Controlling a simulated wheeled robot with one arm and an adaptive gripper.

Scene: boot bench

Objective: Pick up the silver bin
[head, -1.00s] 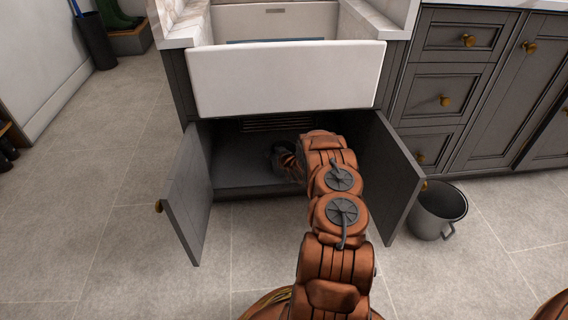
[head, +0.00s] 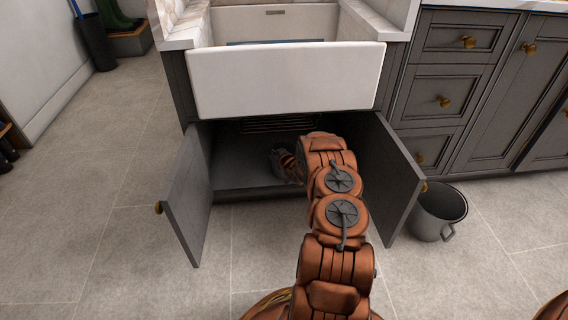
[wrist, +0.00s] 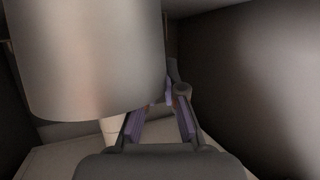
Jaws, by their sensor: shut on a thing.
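The silver bin (wrist: 95,60) fills the upper left of the wrist view as a large smooth cylinder with a rounded lower edge. My gripper (wrist: 172,100) is at the bin's lower right side, its two purple-padded fingers closed on a small part beside the bin wall that looks like its handle. The exact contact is partly hidden. In the head view my gripper (head: 283,160) is inside the open cabinet under the sink, and my arm hides most of what it holds.
The left cabinet door (head: 187,190) and right cabinet door (head: 392,180) stand open on both sides of my arm. The white sink (head: 285,75) is overhead. A grey bucket (head: 437,212) stands on the floor outside the right door. A pale upright thing (wrist: 113,130) shows below the bin.

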